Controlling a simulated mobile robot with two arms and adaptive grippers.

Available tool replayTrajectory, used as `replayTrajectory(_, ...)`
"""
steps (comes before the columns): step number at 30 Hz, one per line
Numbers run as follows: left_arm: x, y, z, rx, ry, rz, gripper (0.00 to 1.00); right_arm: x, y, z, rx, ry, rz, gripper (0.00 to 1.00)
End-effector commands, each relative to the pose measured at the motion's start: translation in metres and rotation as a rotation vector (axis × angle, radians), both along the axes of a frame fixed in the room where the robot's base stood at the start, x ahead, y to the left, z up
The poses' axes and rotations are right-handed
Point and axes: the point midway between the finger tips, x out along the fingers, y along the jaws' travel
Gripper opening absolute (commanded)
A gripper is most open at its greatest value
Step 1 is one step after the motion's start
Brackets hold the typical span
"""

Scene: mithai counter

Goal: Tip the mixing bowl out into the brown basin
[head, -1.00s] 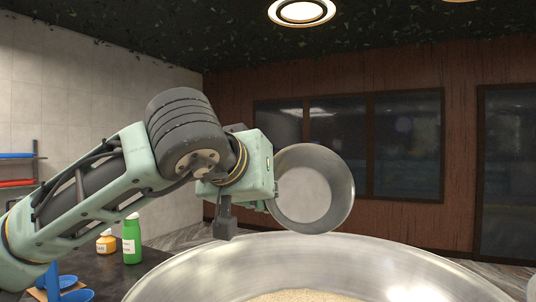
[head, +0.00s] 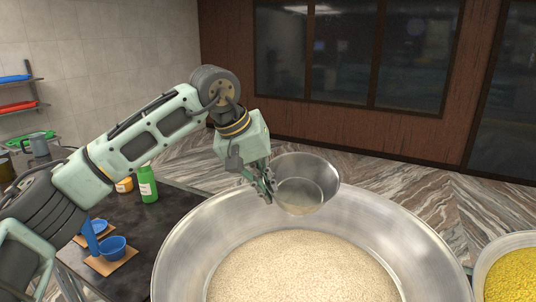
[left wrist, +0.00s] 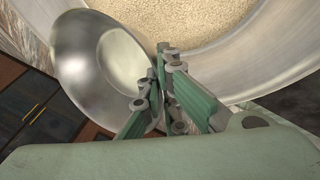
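My left gripper (head: 267,188) is shut on the rim of a shiny metal mixing bowl (head: 320,172). The basin holds beige grain; no basin that looks brown shows. In the left wrist view, the gripper fingers (left wrist: 168,100) have the bowl's rim between them, and the bowl (left wrist: 95,62) hangs to their left. I see no contents in the bowl. The basin's beige grain (left wrist: 205,22) lies beyond it. My right gripper is not in view.
A dark counter (head: 150,222) at the left carries a green bottle (head: 148,186), an orange-yellow bottle (head: 124,185) and a blue bowl (head: 113,248) on a brown board. A metal pan (head: 484,262) of yellow grains stands at the lower right. Open floor lies behind the basin.

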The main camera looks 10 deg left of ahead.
Motion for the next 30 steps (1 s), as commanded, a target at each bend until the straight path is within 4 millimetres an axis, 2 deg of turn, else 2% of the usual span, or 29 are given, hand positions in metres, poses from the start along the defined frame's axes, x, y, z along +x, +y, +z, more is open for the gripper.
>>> replayTrajectory(1,0.001,-0.001,-0.007,-0.015,0.053,0.002,0.0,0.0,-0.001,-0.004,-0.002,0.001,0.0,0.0)
replayTrajectory(7,0.0,-0.002,-0.023,-0.056,0.245,0.001,0.0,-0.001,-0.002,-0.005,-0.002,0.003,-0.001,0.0)
replayTrajectory(16,-0.001,-0.001,-0.025,-0.063,0.279,-0.003,0.0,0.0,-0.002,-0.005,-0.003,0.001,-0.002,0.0)
replayTrajectory(20,-0.001,-0.001,-0.019,-0.063,0.277,-0.002,0.0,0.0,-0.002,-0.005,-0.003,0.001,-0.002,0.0)
replayTrajectory(27,-0.001,-0.001,0.01,-0.063,0.275,-0.001,0.0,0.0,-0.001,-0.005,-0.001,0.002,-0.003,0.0)
replayTrajectory(30,-0.001,-0.001,0.016,-0.063,0.276,-0.002,0.0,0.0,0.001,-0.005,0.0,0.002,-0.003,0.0)
